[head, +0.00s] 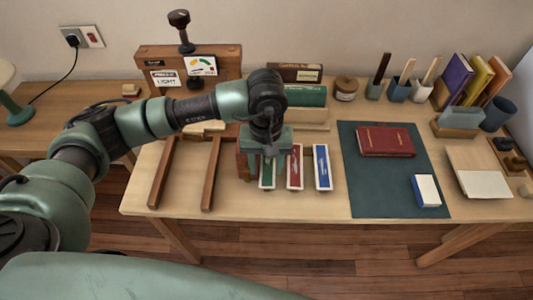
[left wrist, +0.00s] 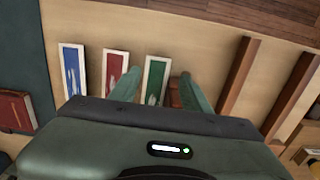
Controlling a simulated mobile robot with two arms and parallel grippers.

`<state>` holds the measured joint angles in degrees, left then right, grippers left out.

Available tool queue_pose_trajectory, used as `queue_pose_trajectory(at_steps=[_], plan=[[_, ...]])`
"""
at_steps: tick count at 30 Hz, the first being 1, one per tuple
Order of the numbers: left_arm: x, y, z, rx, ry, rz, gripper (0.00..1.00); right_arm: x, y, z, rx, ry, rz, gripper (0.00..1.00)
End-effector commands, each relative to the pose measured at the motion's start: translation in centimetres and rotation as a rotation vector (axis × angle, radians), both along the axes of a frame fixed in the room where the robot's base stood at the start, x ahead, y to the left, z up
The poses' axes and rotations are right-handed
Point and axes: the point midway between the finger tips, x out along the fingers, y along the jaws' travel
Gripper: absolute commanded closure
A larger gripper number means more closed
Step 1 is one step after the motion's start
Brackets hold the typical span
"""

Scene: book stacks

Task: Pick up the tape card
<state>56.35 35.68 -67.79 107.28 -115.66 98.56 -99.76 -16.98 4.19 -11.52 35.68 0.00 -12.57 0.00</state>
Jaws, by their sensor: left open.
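Three white-edged cards lie side by side on the wooden table: green (head: 268,181), red (head: 295,168) and blue (head: 322,168). I cannot read which one is the tape card. In the left wrist view the green card (left wrist: 154,80), red card (left wrist: 114,74) and blue card (left wrist: 73,76) also show. My left gripper (head: 265,172) is over the green card, pointing down, and hides part of it. In the left wrist view the left gripper (left wrist: 160,90) is open, its fingers on either side of the green card's near part. Nothing is held. My right gripper is out of view.
A reddish-brown block (head: 243,166) lies just left of the green card. Two wooden rails (head: 162,172) lie further left. A dark green mat (head: 368,188) with a red book (head: 386,141) and a blue-and-white block (head: 425,190) is to the right. Boxes and holders line the back.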

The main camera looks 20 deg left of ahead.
Motion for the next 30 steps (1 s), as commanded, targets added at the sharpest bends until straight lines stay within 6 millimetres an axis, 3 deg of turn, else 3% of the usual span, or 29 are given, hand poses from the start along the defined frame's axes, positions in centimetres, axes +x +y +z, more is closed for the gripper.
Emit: queue_pose_trajectory(at_steps=[16,30], plan=[[0.4,-0.1,-6.8,-0.002,0.006,0.003,0.53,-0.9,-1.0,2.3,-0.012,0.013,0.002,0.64],[0.5,-0.1,-7.5,-0.002,0.003,0.003,0.53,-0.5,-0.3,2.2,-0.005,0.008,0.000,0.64]])
